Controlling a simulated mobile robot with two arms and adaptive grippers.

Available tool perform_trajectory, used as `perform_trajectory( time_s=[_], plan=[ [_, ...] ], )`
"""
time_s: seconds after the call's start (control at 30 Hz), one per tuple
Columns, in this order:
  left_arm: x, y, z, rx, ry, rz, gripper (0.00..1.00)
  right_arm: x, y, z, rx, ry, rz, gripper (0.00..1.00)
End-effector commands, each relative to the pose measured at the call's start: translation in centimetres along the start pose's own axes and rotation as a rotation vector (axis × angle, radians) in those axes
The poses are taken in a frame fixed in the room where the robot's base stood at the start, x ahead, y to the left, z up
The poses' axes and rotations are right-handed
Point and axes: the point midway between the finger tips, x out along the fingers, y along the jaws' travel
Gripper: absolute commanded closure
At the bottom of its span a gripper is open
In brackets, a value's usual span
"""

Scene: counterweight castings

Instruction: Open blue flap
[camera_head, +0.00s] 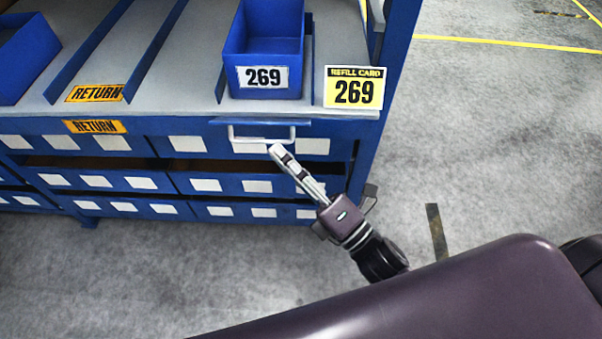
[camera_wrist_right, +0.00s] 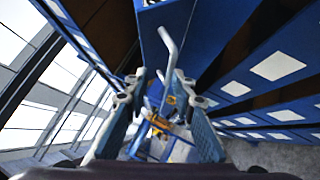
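A thin blue flap edge (camera_head: 225,122) runs along the front of the rack, just below the blue bin marked 269. A pale wire handle (camera_head: 262,140) stands out from its front. My right gripper (camera_head: 276,151) is at the handle's lower right end. In the right wrist view the handle (camera_wrist_right: 169,50) reaches down toward the gap between the fingertips of my right gripper (camera_wrist_right: 160,82). The fingers are apart, and I cannot tell whether either one touches the handle. My left gripper is in neither view.
The blue bin (camera_head: 263,45) stands on the grey shelf, with a yellow refill card (camera_head: 354,88) beside it. RETURN labels (camera_head: 95,94) mark the lane to the left. Blue drawers with white labels (camera_head: 205,185) fill the rack below. Grey floor (camera_head: 510,120) at right is clear.

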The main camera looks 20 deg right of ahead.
Motion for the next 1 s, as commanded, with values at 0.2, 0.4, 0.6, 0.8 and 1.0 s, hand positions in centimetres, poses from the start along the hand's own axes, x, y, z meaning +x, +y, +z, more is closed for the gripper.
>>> perform_trajectory(
  time_s=[0.2,0.4,0.6,0.8,1.0],
  plan=[
    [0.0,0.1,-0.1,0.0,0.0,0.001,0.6,-3.7,-0.1,0.0,0.0,-0.001,-0.003,0.76],
    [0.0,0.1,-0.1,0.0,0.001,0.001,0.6,-5.2,0.0,0.0,-0.001,-0.001,0.0,0.76],
    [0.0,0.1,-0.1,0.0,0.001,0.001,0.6,-5.3,0.0,0.0,-0.001,-0.001,0.001,0.76],
    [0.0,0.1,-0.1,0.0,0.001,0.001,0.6,-5.3,0.0,0.0,0.0,-0.001,0.001,0.76],
    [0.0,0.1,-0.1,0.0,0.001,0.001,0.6,-5.3,-0.2,0.0,0.005,-0.002,-0.005,0.76]
  ],
)
